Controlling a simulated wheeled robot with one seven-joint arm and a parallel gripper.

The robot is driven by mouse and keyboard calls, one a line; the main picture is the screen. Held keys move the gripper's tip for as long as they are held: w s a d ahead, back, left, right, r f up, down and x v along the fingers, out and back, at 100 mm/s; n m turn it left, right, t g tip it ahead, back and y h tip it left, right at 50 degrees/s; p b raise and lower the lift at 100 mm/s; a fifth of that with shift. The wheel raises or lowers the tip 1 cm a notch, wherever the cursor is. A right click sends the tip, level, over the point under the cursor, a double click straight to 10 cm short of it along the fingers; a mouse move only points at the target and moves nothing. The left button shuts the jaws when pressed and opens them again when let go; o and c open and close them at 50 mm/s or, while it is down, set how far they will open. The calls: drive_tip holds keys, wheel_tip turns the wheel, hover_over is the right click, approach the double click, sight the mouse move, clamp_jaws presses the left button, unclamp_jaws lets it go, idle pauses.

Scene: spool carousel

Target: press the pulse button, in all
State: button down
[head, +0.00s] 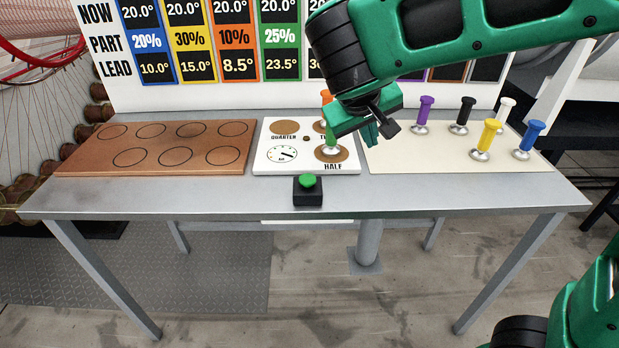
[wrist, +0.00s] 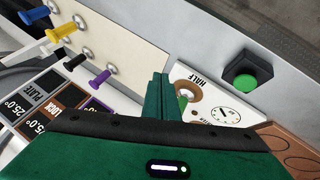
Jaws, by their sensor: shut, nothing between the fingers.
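The pulse button (head: 307,181) is a green round cap on a black square box at the table's front edge, below the white panel. It also shows in the wrist view (wrist: 240,83), at the upper right. My gripper (head: 371,132) is shut and empty, above the right side of the white panel and up and to the right of the button, not touching it. In the wrist view its closed fingers (wrist: 161,95) point toward the table, left of the button. The white panel (head: 268,167) carries QUARTER and HALF spots and a small dial (head: 282,154).
A green spool (head: 331,138) stands on the HALF spot, with an orange spool (head: 326,98) behind. A cream board (head: 400,160) on the right holds several spools. A brown board (head: 75,160) with empty circles lies left. A chart board (head: 290,90) stands behind.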

sight(306, 182)
drive_tip(key=a+r+n+t, duration=0.2)
drive_tip(key=a, duration=1.1)
drive_tip(key=shift+s+a+n+t+y, duration=0.15)
drive_tip(key=shift+a+n+t+y, duration=0.15)
drive_tip(key=shift+y, duration=0.1)
drive_tip(key=shift+f, duration=4.35)
drive_tip(key=shift+f, duration=0.15)
drive_tip(key=shift+f, duration=0.25)
drive_tip(key=shift+f, duration=0.5)
drive_tip(key=shift+r, duration=0.95)
